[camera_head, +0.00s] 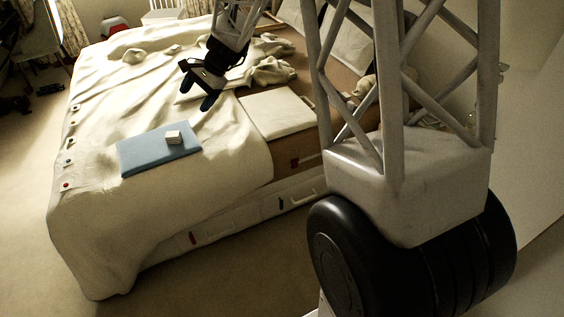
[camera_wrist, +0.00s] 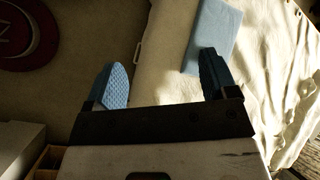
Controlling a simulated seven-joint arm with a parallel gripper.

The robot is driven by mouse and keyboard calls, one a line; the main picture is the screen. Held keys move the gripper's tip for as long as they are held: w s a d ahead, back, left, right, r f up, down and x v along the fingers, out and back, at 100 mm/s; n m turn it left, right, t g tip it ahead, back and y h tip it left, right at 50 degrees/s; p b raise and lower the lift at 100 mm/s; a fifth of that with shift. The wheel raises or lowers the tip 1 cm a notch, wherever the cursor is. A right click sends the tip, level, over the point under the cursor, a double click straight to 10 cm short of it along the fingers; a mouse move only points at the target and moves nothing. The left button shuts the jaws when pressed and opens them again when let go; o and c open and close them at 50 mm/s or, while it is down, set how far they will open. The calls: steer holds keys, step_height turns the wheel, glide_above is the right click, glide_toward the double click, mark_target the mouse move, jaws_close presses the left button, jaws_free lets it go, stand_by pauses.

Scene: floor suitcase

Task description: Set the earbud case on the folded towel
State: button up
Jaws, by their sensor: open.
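The folded towel (camera_head: 140,158) is a flat blue rectangle lying on the cream bedding in the head view. A small white box-like thing, which looks like the earbud case (camera_head: 174,137), rests on the towel toward its right side. My gripper (camera_head: 197,87) is above the bed, beyond and to the right of the towel, apart from both things. In the wrist view my gripper (camera_wrist: 163,82) has its two blue fingers wide apart with nothing between them. Part of the towel (camera_wrist: 207,28) shows there behind the right finger; the case is not visible in that view.
A pale flat square (camera_head: 277,112) lies on the brown surface right of the bedding. Crumpled cloth (camera_head: 270,71) lies near my arm. A red round object (camera_wrist: 30,30) shows at the wrist view's upper left. The bedding around the towel is mostly clear.

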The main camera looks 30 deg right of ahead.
steer(key=s+d+r+n+h, duration=0.2)
steer(key=s+n, duration=0.1)
steer(key=s, duration=1.1)
steer(key=s+d+r+n+t+h, duration=0.1)
steer(key=s+d+r+n+h, duration=0.1)
steer(key=s, duration=1.2)
steer(key=s+d+r+n+t+h, duration=0.1)
steer(key=s+d+r+n+h, duration=0.1)
steer(key=s, duration=1.2)
steer(key=shift+s+d+r+n+h, duration=0.2)
steer(key=shift+d+r+n+h, duration=0.2)
steer(key=shift+r+n+h, duration=1.05)
steer(key=shift+f+n+y, duration=0.35)
steer(key=shift+f+n, duration=0.1)
steer(key=shift+f, duration=0.1)
